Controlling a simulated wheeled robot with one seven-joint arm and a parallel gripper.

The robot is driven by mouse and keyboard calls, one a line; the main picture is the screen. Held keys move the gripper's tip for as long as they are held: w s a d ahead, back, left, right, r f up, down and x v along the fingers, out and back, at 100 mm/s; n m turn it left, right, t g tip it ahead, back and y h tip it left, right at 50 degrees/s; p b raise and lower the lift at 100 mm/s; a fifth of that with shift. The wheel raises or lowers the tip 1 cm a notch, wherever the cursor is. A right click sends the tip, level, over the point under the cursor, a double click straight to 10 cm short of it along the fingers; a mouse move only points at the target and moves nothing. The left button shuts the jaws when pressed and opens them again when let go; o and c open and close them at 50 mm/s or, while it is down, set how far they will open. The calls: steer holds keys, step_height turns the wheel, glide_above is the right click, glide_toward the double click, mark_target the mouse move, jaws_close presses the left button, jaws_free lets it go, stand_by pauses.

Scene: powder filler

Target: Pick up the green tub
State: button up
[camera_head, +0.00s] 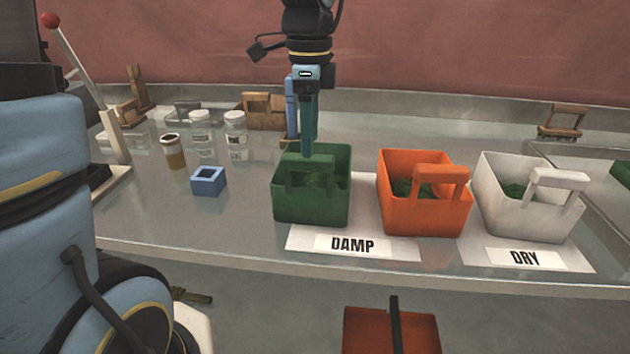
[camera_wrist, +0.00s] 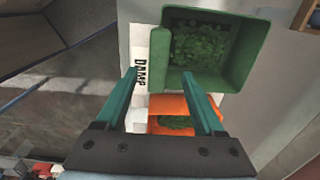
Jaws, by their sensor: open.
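The green tub (camera_head: 312,205) stands on the metal table, partly on the left end of the white DAMP mat, with green stuff inside. Its raised handle (camera_head: 309,162) is at the near side. My gripper (camera_head: 308,152) is open and points down at the handle; its fingertips appear at about the handle's top. In the wrist view, the tub (camera_wrist: 240,75) fills the upper right. There the handle bar (camera_wrist: 157,58) shows between the two open fingers of my gripper (camera_wrist: 160,74), with gaps on both sides. I cannot tell how far down the fingers reach.
An orange tub (camera_head: 425,212) stands close to the right, then a white tub (camera_head: 525,215) by the DRY label (camera_head: 525,258). A blue square block (camera_head: 208,182) and several jars stand to the left. A wooden caddy (camera_head: 264,110) is behind. Another orange tub (camera_head: 375,332) is below the table edge.

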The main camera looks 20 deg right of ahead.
mark_target(308, 172)
steer(key=shift+s+a+f+p, duration=0.1)
steer(key=shift+f+p, duration=0.45)
steer(key=shift+f, duration=1.45)
steer(key=shift+a+f+p, duration=0.1)
steer(key=shift+f+p, duration=0.4)
steer(key=shift+f, duration=1.5)
jaws_close()
